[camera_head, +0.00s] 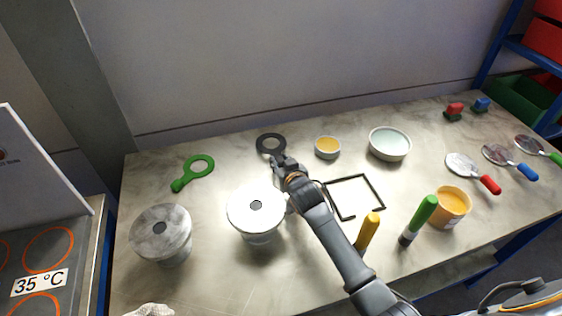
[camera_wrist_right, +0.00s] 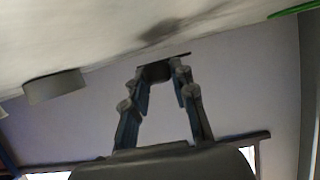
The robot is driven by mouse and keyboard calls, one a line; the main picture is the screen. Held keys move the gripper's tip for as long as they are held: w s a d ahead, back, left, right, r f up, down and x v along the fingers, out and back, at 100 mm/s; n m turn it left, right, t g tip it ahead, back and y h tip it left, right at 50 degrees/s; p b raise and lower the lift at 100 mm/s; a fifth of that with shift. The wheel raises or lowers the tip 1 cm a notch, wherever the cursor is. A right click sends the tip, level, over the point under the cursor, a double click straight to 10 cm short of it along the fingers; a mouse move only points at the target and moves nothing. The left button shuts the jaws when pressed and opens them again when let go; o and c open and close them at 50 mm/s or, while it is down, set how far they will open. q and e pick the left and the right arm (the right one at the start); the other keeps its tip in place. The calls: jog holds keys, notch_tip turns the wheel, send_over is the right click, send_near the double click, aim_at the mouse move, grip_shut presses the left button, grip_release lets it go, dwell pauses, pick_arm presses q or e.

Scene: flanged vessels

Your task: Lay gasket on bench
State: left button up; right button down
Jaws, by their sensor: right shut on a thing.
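The gasket, a dark grey flat ring (camera_head: 271,144), is at the back of the bench (camera_head: 310,262). My right gripper (camera_head: 280,162) is shut on its near edge. In the right wrist view the gasket shows nearly edge-on as a thin dark strip (camera_wrist_right: 178,57) at the fingertips (camera_wrist_right: 160,76). A soft shadow lies on the bench surface beyond it there, so it looks slightly above the bench; I cannot tell exactly how far. My left gripper is not in view.
Two flanged vessels (camera_head: 162,236) (camera_head: 258,212) stand on the left and middle. A green ring-ended tool (camera_head: 195,172) lies left of the gasket. A small yellow-filled bowl (camera_head: 327,148), a pale bowl (camera_head: 389,144) and a black square outline (camera_head: 353,197) are to the right.

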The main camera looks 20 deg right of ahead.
jog(key=shift+s+f, duration=0.25)
jog(key=shift+f, duration=0.25)
jog(key=c, duration=1.1)
grip_release()
jog(key=shift+f, duration=0.25)
jog(key=shift+r, duration=0.5)
jog(key=v, duration=0.7)
jog(key=r+v, duration=0.1)
jog(key=v, duration=0.3)
jog(key=shift+s+r, duration=0.1)
jog(key=shift+s, duration=0.05)
